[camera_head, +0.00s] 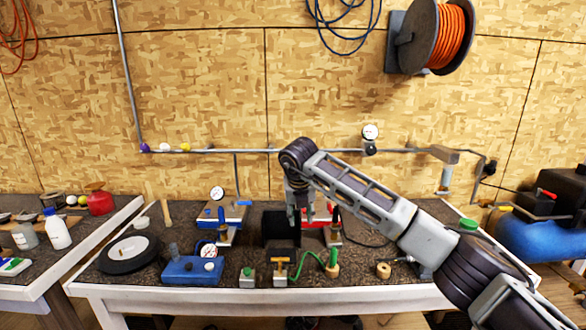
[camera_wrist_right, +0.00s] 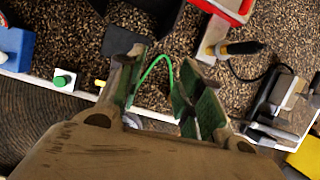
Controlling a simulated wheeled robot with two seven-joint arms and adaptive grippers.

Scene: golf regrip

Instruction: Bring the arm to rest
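My right arm (camera_head: 370,195) reaches in from the lower right of the head view. Its gripper (camera_head: 297,220) hangs pointing down over the middle of the workbench (camera_head: 150,285), in front of a black box (camera_head: 277,228). In the right wrist view the two green-padded fingers of the right gripper (camera_wrist_right: 160,92) stand apart, with nothing held between them. A thin green hose (camera_wrist_right: 155,66) shows beyond and between the fingers; whether they touch it cannot be told. My left gripper does not show.
Blue devices with gauges (camera_head: 192,269) stand left on the bench, beside a black wheel (camera_head: 128,254). The green hose (camera_head: 308,258) runs to a wooden-coloured post (camera_head: 333,266) near the front edge. A blue tank (camera_head: 530,238) stands at right. A pipe (camera_head: 225,151) crosses the wall.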

